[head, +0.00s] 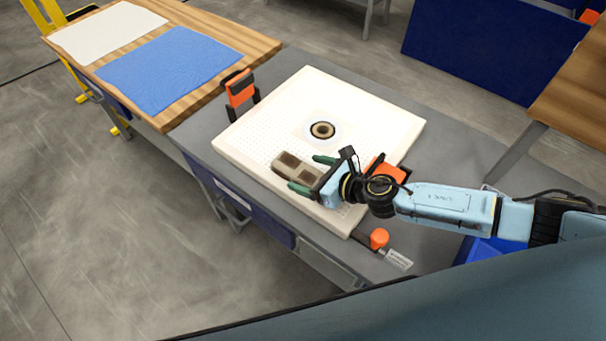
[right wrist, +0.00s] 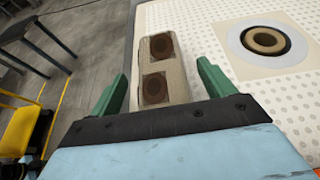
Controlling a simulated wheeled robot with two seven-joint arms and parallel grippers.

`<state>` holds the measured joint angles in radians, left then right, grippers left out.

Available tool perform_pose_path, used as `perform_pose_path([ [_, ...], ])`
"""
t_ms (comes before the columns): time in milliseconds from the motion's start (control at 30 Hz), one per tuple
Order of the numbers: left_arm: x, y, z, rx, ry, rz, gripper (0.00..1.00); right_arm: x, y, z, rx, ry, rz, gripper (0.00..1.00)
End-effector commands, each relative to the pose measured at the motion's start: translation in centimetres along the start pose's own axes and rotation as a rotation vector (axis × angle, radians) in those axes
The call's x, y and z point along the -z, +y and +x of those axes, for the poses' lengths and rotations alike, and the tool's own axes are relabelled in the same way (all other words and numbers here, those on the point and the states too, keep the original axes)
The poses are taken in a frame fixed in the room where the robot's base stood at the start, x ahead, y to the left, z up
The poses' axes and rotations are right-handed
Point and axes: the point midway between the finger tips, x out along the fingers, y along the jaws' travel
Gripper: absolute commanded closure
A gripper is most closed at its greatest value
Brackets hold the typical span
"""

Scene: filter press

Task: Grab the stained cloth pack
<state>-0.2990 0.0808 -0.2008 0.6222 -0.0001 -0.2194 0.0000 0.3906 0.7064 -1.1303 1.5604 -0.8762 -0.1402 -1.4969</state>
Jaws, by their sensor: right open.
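The stained cloth pack (head: 297,171) is a beige block with two dark brown patches on top. It lies near the left front edge of the white perforated plate (head: 388,117). My right gripper (head: 307,173) is open, its green fingertips close to the near end of the pack. In the right wrist view the pack (right wrist: 160,70) lies ahead, between the lines of the two green fingers (right wrist: 160,85), its near end reaching into the gap. I cannot tell whether the fingers touch it. My left gripper is not in view.
A round ring port (head: 322,130) sits in the plate's middle. Orange clamps stand at the plate's left corner (head: 240,90) and behind my gripper (head: 388,170). A wooden bench holds a blue cloth (head: 170,70) and a white cloth (head: 107,30).

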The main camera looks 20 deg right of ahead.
Motion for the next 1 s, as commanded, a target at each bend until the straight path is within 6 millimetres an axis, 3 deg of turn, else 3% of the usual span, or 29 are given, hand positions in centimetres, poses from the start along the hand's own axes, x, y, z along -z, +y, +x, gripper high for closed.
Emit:
perform_pose_path([
  [167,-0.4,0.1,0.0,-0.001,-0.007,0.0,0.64,0.0,0.0,0.0,0.0,0.001,0.0,0.18],
  [567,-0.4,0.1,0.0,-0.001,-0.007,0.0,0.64,0.0,0.0,-0.1,0.001,0.0,0.0,0.68],
  [833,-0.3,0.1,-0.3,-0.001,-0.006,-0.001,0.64,-0.5,-0.1,-0.2,0.001,-0.001,-0.001,0.69],
  [1000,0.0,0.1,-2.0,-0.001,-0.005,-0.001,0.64,-2.9,-0.1,-1.2,0.0,-0.001,-0.003,0.69],
])
